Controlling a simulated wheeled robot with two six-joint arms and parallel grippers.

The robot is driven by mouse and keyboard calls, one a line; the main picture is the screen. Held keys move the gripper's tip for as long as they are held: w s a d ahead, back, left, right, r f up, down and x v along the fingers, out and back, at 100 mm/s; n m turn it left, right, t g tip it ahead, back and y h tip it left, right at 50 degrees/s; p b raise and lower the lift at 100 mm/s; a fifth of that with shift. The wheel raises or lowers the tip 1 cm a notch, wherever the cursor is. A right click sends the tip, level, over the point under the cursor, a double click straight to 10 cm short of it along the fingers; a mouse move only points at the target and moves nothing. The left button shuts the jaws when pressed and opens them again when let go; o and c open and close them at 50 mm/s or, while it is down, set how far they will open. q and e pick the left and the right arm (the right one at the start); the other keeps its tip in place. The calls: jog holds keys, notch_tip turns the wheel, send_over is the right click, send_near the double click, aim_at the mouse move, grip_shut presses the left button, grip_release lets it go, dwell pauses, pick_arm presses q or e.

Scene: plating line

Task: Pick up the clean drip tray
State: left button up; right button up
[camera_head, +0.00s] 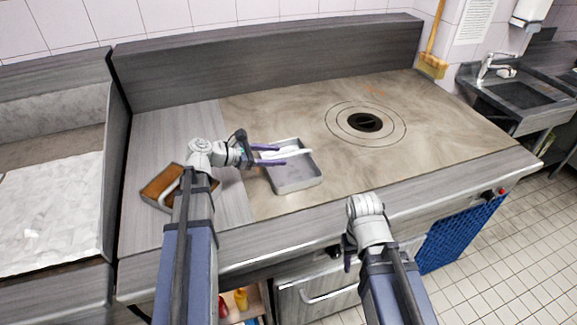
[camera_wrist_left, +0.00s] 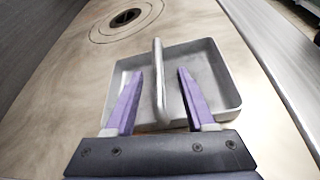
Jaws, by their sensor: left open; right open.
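The clean drip tray (camera_head: 296,185), a shallow grey metal tray with a bar handle, lies on the cooktop's left part. It also shows in the left wrist view (camera_wrist_left: 210,85). My left gripper (camera_head: 283,155) is open over the tray. In the left wrist view its purple fingers (camera_wrist_left: 160,74) lie one on either side of the pale handle bar (camera_wrist_left: 158,90), with gaps visible on both sides. My right gripper (camera_head: 347,258) is open and empty, low in front of the counter's front edge, partly hidden by its own wrist.
A second tray with brown contents (camera_head: 160,183) lies left, partly behind my left arm. The cooktop (camera_head: 440,110) has a round dark hole (camera_head: 364,122) and is otherwise clear. A backsplash (camera_head: 260,65) rises behind.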

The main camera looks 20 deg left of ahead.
aim_at(289, 153)
pick_arm(q)
jog(key=shift+b+x, duration=0.9)
jog(key=shift+x, duration=1.95)
jog(key=shift+w+a, duration=0.1)
grip_shut()
